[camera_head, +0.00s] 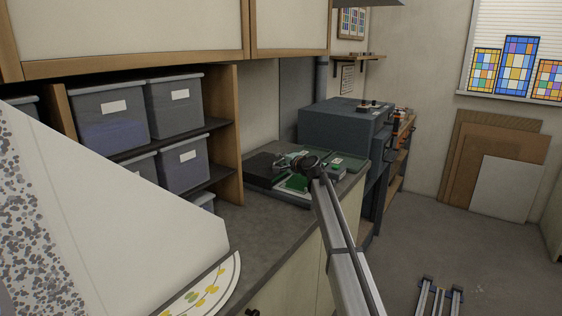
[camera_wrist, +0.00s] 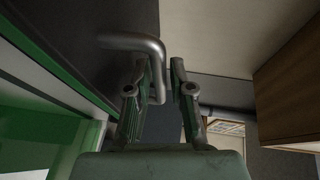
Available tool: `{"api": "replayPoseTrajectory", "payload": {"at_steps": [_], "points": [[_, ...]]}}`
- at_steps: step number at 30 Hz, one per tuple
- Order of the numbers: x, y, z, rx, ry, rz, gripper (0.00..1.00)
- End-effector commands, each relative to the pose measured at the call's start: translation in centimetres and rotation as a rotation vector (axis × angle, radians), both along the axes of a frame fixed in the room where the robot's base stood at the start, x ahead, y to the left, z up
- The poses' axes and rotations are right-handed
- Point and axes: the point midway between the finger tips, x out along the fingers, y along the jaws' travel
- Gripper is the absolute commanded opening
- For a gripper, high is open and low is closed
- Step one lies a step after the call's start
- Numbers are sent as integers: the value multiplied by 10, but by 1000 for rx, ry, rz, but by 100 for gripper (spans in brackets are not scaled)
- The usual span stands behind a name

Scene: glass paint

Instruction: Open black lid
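The black lid (camera_head: 262,168) is a dark slab on the grey counter, left of my gripper (camera_head: 286,160) in the head view. In the wrist view a dark speckled surface (camera_wrist: 95,25), seemingly the lid, fills the top left. A bent metal handle (camera_wrist: 135,42) stands out from it, and its near end comes down between the two fingers of my gripper (camera_wrist: 160,88). The fingers are apart, one on each side of the handle end. I cannot tell whether either finger touches it. The gripper's exact tips are too small to make out in the head view.
Green glass or a green panel (camera_head: 297,183) lies beside the gripper; a green edge (camera_wrist: 55,75) is close in the wrist view. A large grey box (camera_head: 335,121) stands behind. Grey bins (camera_head: 107,112) fill shelves at left.

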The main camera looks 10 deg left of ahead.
Motion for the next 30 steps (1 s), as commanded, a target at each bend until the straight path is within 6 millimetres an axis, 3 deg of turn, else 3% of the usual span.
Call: {"api": "replayPoseTrajectory", "payload": {"at_steps": [11,24,30], "points": [[-13,-12,3,1,-1,-1,22],[-69,-67,17,1,-1,0,22],[-82,-82,21,1,-1,-1,22]]}}
